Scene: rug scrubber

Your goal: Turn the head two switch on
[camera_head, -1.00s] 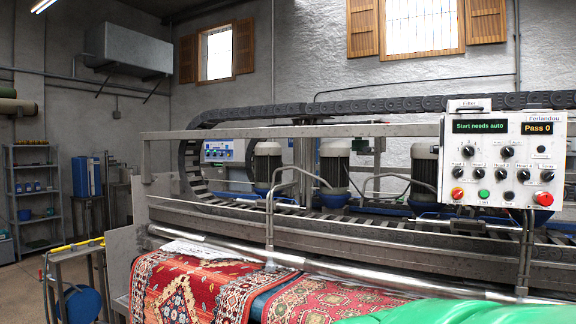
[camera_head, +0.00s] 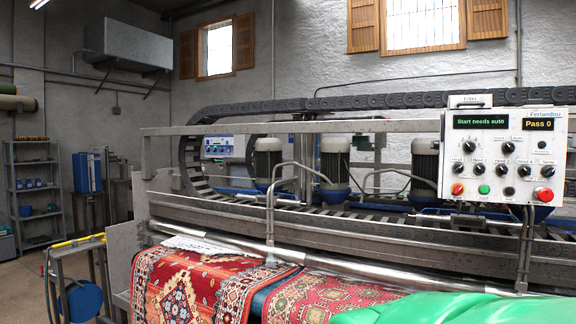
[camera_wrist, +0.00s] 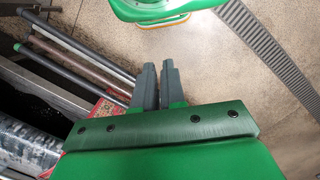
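The control panel (camera_head: 494,205) is a white box at the right of the head view, above the machine's rail. Its left display (camera_head: 481,122) reads "Start needs auto" and its right display (camera_head: 538,125) reads "Pass 0". Several black knobs sit in rows below the displays. My gripper (camera_wrist: 158,66) shows in the wrist view only, over the floor away from the panel. Its two dark fingers stand slightly apart with nothing between them.
The panel's lower row has a red button (camera_head: 457,189), a green button (camera_head: 483,189) and a red mushroom button (camera_head: 543,195). A steel roller (camera_head: 330,266) and patterned rugs (camera_head: 180,290) lie below. Grey pipes stand in front of the rail.

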